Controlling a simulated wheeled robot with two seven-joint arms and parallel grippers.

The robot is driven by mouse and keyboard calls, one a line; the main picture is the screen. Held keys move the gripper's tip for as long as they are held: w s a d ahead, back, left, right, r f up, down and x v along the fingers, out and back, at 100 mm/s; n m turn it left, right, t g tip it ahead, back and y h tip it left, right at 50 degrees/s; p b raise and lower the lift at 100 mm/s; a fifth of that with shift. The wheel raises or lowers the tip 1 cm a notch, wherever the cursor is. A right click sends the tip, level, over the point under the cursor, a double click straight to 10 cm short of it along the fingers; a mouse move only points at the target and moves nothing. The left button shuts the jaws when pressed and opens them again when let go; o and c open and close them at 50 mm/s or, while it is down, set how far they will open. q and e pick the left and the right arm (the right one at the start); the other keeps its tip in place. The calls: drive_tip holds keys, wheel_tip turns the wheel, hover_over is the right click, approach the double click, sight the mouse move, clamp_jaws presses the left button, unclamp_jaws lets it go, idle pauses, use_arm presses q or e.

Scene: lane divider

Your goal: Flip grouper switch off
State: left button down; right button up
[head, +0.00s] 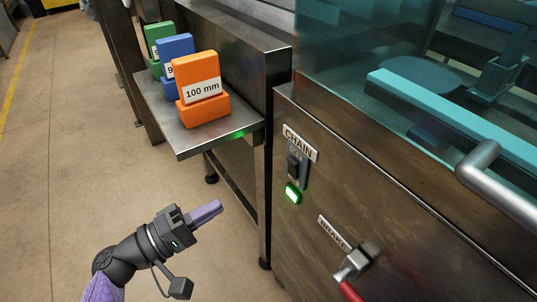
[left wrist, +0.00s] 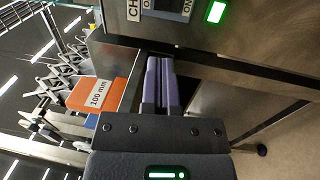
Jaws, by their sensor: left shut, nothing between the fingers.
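No label reading "grouper" shows in either view. A dark switch (head: 293,166) sits on the steel cabinet front below a label (head: 300,142) reading CHAIN. A green lamp (head: 293,193) just below it is lit; it also shows in the left wrist view (left wrist: 215,12). Which way the switch points is too small to tell. My left gripper (head: 207,213) is shut and empty, left of the cabinet and lower in the picture than the switch, apart from it. Its purple fingers (left wrist: 158,80) are together in the left wrist view. My right gripper is out of view.
A BRAKE label (head: 334,232) and a red-handled lever (head: 351,270) sit lower right on the cabinet. A steel shelf (head: 180,139) holds orange (head: 203,111), blue (head: 177,46) and green blocks (head: 158,32). A metal handle (head: 495,182) sticks out at right. Open floor lies left.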

use_arm(q)
drive_tip(key=b, duration=0.2)
approach(290, 164)
drive_tip(key=x, duration=0.7)
drive_tip(key=shift+w+d+f, duration=0.15)
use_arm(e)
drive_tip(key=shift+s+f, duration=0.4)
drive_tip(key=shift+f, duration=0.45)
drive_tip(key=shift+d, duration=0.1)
